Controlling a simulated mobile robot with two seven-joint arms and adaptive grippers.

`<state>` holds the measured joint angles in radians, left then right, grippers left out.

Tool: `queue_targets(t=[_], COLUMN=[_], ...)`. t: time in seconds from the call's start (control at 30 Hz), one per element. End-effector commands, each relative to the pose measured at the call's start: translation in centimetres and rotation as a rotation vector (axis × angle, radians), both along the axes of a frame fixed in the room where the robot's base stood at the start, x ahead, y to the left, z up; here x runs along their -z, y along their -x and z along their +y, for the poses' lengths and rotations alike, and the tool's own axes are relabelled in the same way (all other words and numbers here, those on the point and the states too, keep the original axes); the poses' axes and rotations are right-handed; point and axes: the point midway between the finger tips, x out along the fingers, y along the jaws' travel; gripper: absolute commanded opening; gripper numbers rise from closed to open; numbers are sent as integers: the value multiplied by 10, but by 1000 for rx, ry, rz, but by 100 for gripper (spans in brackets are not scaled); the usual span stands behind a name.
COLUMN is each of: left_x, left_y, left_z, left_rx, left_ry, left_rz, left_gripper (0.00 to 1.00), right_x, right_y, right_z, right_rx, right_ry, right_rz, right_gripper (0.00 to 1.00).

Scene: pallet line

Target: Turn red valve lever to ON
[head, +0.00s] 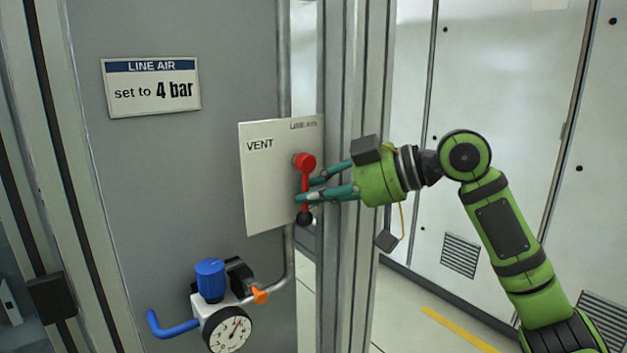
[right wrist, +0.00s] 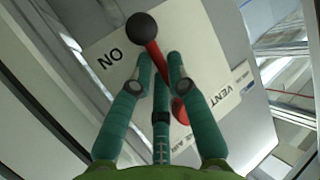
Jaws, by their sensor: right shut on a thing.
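The red valve lever (head: 305,178) is mounted on a white plate (head: 265,205) marked VENT at upper left. It hangs down from its round red pivot, with a black knob at its lower end. My right gripper (head: 300,188) comes from the right and is shut on the lever between pivot and knob. In the right wrist view, the fingers (right wrist: 160,58) lie around the red lever (right wrist: 153,50), with the black knob (right wrist: 142,27) beyond them. The ON mark (right wrist: 110,57) shows upside down there, beside the lever; I cannot make it out in the head view. My left gripper is out of view.
A "set to 4 bar" sign (head: 151,86) hangs on the grey panel (head: 190,180). Below are a blue-capped regulator (head: 210,281), a gauge (head: 227,329) and an orange handle (head: 260,295). A metal post (head: 350,270) stands just right of the plate, close to my right gripper.

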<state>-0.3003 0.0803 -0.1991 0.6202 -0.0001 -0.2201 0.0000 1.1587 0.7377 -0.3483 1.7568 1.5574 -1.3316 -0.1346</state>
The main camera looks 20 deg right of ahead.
Motion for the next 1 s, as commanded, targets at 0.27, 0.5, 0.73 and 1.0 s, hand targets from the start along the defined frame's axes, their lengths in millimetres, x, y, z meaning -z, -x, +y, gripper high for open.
queue_targets(t=[0.27, 0.5, 0.73, 1.0], left_x=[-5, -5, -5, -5], left_y=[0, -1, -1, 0], left_z=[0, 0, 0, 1], left_rx=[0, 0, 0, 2], left_ry=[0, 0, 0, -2], left_rz=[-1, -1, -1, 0], left_gripper=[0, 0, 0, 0], right_x=[-1, -1, -1, -2], right_y=[-1, -1, -1, 1], right_z=[-1, -1, -1, -3], right_rx=[2, 2, 3, 2], right_ry=[32, 34, 33, 32], right_rz=[-15, -15, -14, -13], right_gripper=[0, 0, 28, 28])
